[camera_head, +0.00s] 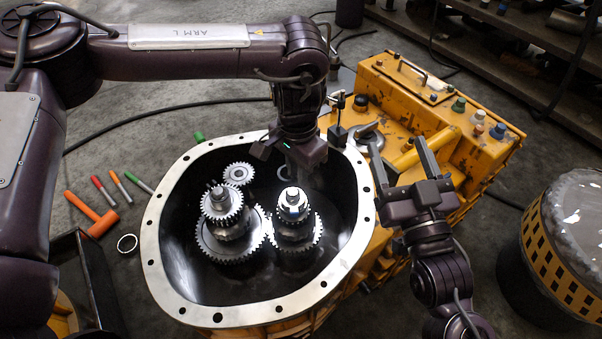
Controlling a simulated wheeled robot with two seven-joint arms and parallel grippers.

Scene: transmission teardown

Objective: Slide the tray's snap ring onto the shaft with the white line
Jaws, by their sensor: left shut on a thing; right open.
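My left gripper (292,160) reaches down over the far part of the open housing (157,262) and is shut. A small grey ring (284,173), apparently the snap ring, shows at its fingertips. The ring is apart from the shafts. The right gear shaft (292,197) stands upright below and nearer, with a whitish top and a blue patch; a white line is too small to make out. The left gear shaft (219,192) stands upright beside it. My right gripper (398,142) is open and empty, right of the housing, with its fingers spread.
A small gear (238,174) sits behind the left shaft. An orange mallet (93,215), marker-like tools and a pale ring (127,243) lie left of the housing. A yellow machine (465,140) stands behind my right gripper. A yellow-black drum (565,250) stands at right.

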